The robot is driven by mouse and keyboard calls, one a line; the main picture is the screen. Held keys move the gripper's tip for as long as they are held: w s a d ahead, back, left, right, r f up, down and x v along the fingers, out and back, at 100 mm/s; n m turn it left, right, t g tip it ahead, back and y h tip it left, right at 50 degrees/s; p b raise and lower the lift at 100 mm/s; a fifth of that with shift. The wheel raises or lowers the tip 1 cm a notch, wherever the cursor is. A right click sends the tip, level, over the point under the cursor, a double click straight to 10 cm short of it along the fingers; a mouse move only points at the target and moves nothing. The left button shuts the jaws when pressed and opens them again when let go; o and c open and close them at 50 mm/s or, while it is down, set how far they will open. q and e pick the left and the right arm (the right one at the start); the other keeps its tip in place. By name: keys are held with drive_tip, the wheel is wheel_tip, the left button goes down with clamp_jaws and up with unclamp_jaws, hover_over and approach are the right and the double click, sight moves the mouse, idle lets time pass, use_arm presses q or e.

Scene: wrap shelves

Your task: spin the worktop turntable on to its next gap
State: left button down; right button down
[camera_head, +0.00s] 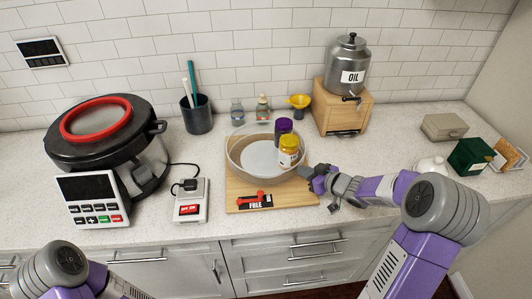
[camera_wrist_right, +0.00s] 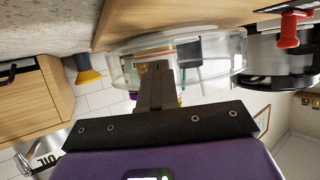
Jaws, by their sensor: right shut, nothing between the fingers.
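The worktop turntable (camera_head: 238,165) is a round clear-walled tray on a wooden board. A purple-lidded jar (camera_head: 284,127) and a yellow-lidded jar (camera_head: 289,150) stand at its right side; the left part looks bare. My right gripper (camera_head: 306,172) is shut and empty at the tray's right front edge. In the right wrist view, the shut fingers (camera_wrist_right: 157,80) overlap the turntable's clear wall (camera_wrist_right: 215,45); I cannot tell whether they touch it. A red lever (camera_head: 250,198) lies over a label reading FREE at the board's front. My left gripper is out of view.
A large black-lidded pot (camera_head: 148,165) and a keypad panel (camera_head: 90,198) stand left. A small switch box (camera_head: 190,200) is between them and the board (camera_head: 236,190). An oil dispenser (camera_head: 348,65) on a wooden box (camera_head: 340,105) stands behind right. Small bottles and a yellow funnel (camera_head: 299,101) are behind.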

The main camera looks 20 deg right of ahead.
drive_tip(key=shift+s+d+p, duration=0.35)
drive_tip(key=shift+s+p, duration=0.15)
drive_tip(key=shift+s, duration=0.2)
drive_tip(key=shift+s+d+p, duration=0.4)
drive_tip(key=shift+s+d, duration=0.05)
drive_tip(key=shift+s, duration=0.4)
drive_tip(key=p+v, duration=0.1)
drive_tip(key=v, duration=0.5)
drive_tip(key=shift+r+p, duration=0.1)
drive_tip(key=shift+p, duration=0.2)
drive_tip(key=shift+s+d+r, duration=0.2)
drive_tip(key=shift+s+d, duration=0.05)
drive_tip(key=shift+s, duration=0.4)
